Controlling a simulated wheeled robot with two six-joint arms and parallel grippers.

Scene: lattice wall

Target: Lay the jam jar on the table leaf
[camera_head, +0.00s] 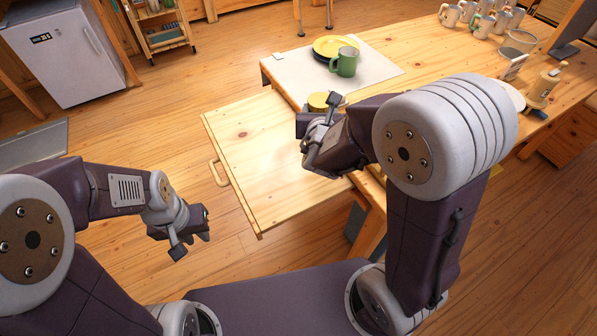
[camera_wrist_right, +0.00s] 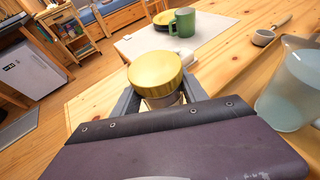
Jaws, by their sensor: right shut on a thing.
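The jam jar has a yellow-gold lid and shows in the right wrist view (camera_wrist_right: 155,75) between my right gripper's fingers. In the head view its lid (camera_head: 319,101) shows just beyond my right gripper (camera_head: 322,122), which is shut on the jar. The jar looks upright; its lower part is mostly hidden by the gripper. The table leaf (camera_head: 240,150) is the pale pulled-out wooden board with a handle, at the left of the table, and its top is bare. My left gripper (camera_head: 190,236) hangs empty over the floor, left of the leaf; its finger gap is unclear.
A placemat (camera_head: 375,72) with a green mug (camera_head: 345,62) and yellow plate (camera_head: 333,46) lies behind the jar. Several mugs (camera_head: 480,18) stand at the far right. A translucent pitcher (camera_wrist_right: 290,85) stands right of my right gripper.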

